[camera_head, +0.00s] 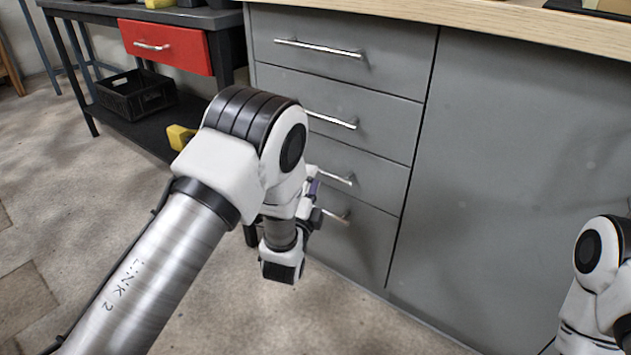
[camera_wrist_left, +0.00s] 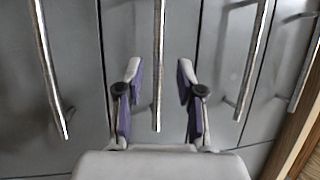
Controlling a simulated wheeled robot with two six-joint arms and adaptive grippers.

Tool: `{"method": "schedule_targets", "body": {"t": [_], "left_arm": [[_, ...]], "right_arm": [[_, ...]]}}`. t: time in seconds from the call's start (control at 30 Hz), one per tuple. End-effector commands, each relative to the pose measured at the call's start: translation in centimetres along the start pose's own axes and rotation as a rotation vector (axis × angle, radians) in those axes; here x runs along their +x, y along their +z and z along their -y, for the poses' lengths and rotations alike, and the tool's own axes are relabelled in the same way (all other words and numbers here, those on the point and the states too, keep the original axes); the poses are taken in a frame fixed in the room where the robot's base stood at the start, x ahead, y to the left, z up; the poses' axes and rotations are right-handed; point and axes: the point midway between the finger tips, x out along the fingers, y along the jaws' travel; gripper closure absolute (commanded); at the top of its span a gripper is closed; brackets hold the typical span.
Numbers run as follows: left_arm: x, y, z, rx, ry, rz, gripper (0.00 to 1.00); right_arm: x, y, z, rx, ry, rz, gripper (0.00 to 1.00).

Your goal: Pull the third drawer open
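The grey cabinet has a stack of drawers with bar handles. The third drawer (camera_head: 382,182) from the top looks closed, flush with its neighbours; my left arm hides its left part. Its handle (camera_head: 335,177) shows just past my left gripper (camera_head: 314,190). In the left wrist view the third handle (camera_wrist_left: 158,60) runs between the two purple-padded fingers of my left gripper (camera_wrist_left: 158,82). The fingers are open, with a gap on each side of the bar. I cannot tell how deep the bar sits between them. My right gripper is not in view.
The second drawer (camera_head: 375,122) is above and the bottom drawer (camera_head: 365,245) below; both look closed. A large grey panel (camera_head: 510,170) is to the right. A workbench with a red drawer (camera_head: 165,45) and a black crate (camera_head: 135,95) stands at left. Floor in front is clear.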

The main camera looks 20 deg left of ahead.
Motion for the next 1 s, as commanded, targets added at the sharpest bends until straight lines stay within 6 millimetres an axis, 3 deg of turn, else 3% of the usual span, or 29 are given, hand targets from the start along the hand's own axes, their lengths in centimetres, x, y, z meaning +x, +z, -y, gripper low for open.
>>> {"method": "schedule_targets", "body": {"t": [0.03, 0.2, 0.5, 0.6, 1.0], "left_arm": [[1.0, 0.1, -0.5, -0.002, -0.004, 0.000, 0.63], [3.6, 0.1, -0.4, -0.002, 0.001, 0.000, 0.63], [4.3, 0.0, -0.2, -0.001, 0.005, 0.000, 0.63], [4.2, 0.0, -0.2, -0.001, 0.005, 0.000, 0.98], [4.3, 0.2, -0.2, -0.002, 0.006, 0.000, 1.00]], "right_arm": [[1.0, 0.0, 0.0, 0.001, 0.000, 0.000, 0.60], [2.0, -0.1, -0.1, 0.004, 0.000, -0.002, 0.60], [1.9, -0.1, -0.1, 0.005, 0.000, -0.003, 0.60], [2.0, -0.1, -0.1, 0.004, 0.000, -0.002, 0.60], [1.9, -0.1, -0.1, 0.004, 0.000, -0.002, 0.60]]}}
